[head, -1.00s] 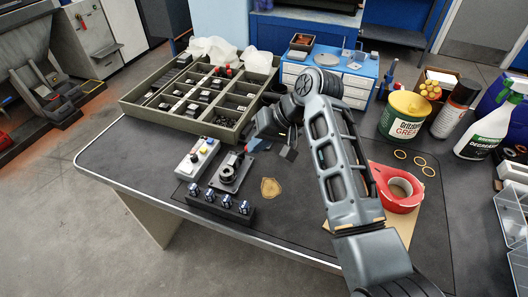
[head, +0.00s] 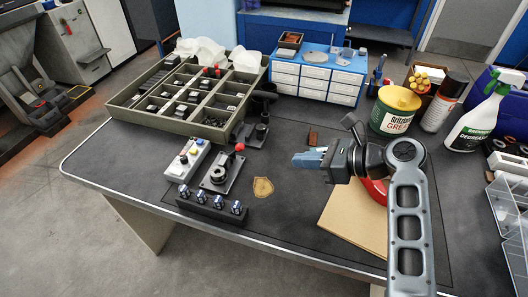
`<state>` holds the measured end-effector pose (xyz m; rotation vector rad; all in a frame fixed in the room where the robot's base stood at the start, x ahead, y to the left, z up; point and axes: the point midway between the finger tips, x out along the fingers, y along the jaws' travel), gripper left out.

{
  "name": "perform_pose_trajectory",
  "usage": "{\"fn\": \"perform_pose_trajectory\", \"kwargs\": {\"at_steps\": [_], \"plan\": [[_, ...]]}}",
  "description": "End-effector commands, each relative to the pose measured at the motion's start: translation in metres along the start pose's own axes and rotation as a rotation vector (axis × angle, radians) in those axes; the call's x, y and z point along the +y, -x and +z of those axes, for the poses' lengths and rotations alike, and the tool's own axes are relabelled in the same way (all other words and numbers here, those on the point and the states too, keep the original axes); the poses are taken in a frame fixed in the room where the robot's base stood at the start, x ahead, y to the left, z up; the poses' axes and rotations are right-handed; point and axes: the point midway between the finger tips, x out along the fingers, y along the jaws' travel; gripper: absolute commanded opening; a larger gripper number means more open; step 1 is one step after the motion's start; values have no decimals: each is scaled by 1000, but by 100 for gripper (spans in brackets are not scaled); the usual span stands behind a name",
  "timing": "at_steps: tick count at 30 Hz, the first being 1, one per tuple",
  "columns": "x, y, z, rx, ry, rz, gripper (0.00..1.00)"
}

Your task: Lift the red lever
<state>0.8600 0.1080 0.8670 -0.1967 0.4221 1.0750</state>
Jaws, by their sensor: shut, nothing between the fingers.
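The red lever (head: 239,147) shows as a small red knob on a dark arm, rising from a black base plate with a round hub (head: 218,174). It stands near the front left of the bench, just right of the grey button box. The lever's exact angle is hard to judge at this size. My gripper (head: 297,160) is to the right of the lever, well apart from it, with its blue fingertips pointing left. It is shut and empty.
The button box (head: 188,160) and a black strip with several knobs (head: 210,205) crowd the lever. A black device (head: 250,134) stands behind it. A divided tray (head: 175,122) lies further back. A tan patch (head: 263,187) lies on the otherwise clear mat between lever and cardboard (head: 352,218).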

Motion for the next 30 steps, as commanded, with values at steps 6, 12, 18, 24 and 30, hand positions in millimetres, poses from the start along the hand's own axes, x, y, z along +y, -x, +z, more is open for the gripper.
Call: {"fn": "perform_pose_trajectory", "kwargs": {"at_steps": [6, 12, 18, 24, 30], "plan": [[1, -24, 0, 0, -6, 3, 0], [0, -64, 0, -1, -5, 3, 0], [0, -102, 0, 0, -5, 3, 0], [0, -119, 21, 0, -4, 0, 0], [0, -127, 28, 1, -3, 0, 0]]}}
